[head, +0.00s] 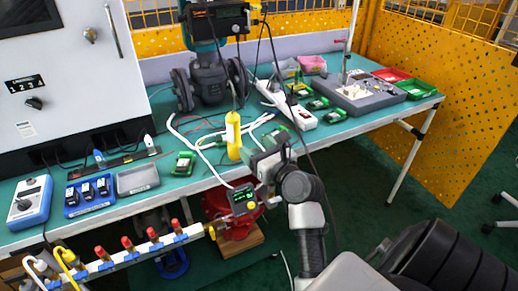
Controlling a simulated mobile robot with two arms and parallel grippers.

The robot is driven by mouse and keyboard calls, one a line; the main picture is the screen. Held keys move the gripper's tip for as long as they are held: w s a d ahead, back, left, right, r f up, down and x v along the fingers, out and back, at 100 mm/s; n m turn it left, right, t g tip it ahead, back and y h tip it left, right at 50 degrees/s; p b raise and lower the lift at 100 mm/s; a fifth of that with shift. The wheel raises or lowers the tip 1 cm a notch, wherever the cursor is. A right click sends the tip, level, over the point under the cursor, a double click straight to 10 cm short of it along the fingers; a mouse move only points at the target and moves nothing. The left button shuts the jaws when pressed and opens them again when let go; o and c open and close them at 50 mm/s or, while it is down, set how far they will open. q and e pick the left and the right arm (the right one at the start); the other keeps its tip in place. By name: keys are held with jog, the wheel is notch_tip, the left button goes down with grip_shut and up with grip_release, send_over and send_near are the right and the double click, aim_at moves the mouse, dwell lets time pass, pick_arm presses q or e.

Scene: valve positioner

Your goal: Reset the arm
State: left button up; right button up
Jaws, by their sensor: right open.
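My right arm reaches up from the bottom of the head view. Its gripper (262,166) is at the front edge of the bench, just right of and below a yellow upright tool (233,136). The gripper is open, with nothing seen held in it; its fingers are small and partly hidden by the wrist. My left gripper is not in view.
The teal bench (160,190) carries cables, a power strip (287,106), green parts and a grey case (360,94). A grey cabinet (60,90) stands left. The floor (375,190) at right is partly clear.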

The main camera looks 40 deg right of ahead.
jog(key=shift+s, duration=0.2)
jog(key=shift+a, duration=0.1)
dwell(0.4)
